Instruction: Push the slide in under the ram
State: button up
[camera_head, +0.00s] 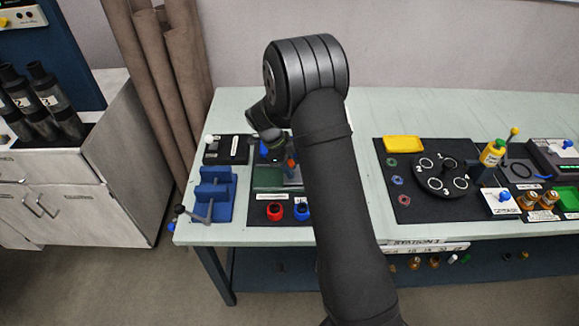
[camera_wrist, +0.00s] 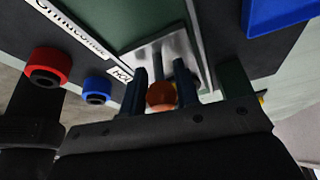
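The slide (camera_wrist: 178,46) is a bright metal plate beside a dark green block in the wrist view. An orange-red knob (camera_wrist: 160,94) shows in front of it, and a red-orange knob (camera_head: 291,163) shows beside the arm in the head view. My gripper (camera_wrist: 162,86) has its two dark fingers on either side of the knob, close to it. Whether they press on it is not clear. In the head view my wrist and arm hide the fingers and much of the press. I cannot make out the ram clearly in either view.
A red ring (camera_head: 275,212) and a blue ring (camera_head: 302,210) stand at the front of the dark mat. A blue fixture (camera_head: 212,194) with a lever stands to the left. A black rotary plate (camera_head: 440,201) and a yellow tray (camera_head: 404,143) are to the right.

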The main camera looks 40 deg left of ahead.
grip_shut()
jog(key=shift+w+d, duration=1.55)
jog(key=shift+w, duration=0.05)
jog(key=o, duration=0.6)
grip_release()
jog(key=shift+d, duration=0.1)
jog(key=shift+c, duration=0.2)
jog(key=shift+o, duration=0.4)
jog(key=shift+r, duration=0.1)
